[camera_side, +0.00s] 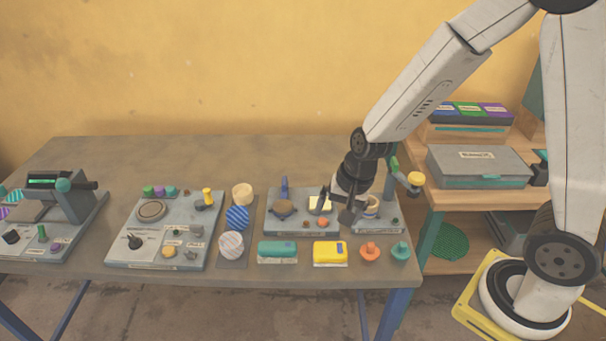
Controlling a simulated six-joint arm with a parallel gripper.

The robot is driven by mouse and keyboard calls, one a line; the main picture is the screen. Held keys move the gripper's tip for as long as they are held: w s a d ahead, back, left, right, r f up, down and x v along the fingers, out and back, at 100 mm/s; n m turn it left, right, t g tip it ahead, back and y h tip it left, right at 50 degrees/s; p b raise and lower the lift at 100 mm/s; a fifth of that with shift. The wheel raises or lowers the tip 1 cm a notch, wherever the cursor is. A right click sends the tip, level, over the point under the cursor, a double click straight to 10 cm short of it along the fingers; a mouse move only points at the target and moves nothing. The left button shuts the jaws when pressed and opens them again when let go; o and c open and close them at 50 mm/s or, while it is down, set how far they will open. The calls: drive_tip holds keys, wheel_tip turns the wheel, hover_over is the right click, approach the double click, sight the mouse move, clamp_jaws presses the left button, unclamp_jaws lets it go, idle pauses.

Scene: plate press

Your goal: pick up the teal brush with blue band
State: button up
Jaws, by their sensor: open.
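A teal block-shaped piece (277,249) with a pale underside lies near the front edge of the table, left of a similar yellow piece; it looks like the teal brush. Its blue band is too small to make out. My gripper (334,208) points down over the grey tray behind the yellow piece. It is open, with its dark fingers apart, up and to the right of the teal piece and not touching it. Whether anything stands between the fingers is hard to tell.
The yellow piece (330,254), an orange knob (370,253) and a teal knob (400,252) line the front edge. Striped round pieces (237,217) stand to the left. Grey trays (187,252) hold small parts. The back of the table is clear.

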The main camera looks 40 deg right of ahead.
drive_tip(key=w+a+f+m+y, duration=0.1)
drive_tip(key=w+a+f+m, duration=0.2)
drive_tip(key=w+f+m, duration=0.5)
drive_tip(key=m, duration=0.9)
hover_over(281, 245)
drive_tip(key=s+d, duration=0.1)
drive_tip(key=shift+s+d+f+t+y, duration=0.1)
drive_tip(key=shift+f+t+y, duration=0.05)
drive_tip(key=shift+f, duration=0.3)
drive_tip(key=shift+s+d+f+t+y, duration=0.1)
drive_tip(key=shift+f+t+y, duration=0.05)
drive_tip(key=shift+f, duration=0.3)
drive_tip(key=shift+x, duration=1.3)
drive_tip(key=shift+x, duration=2.6)
clamp_jaws()
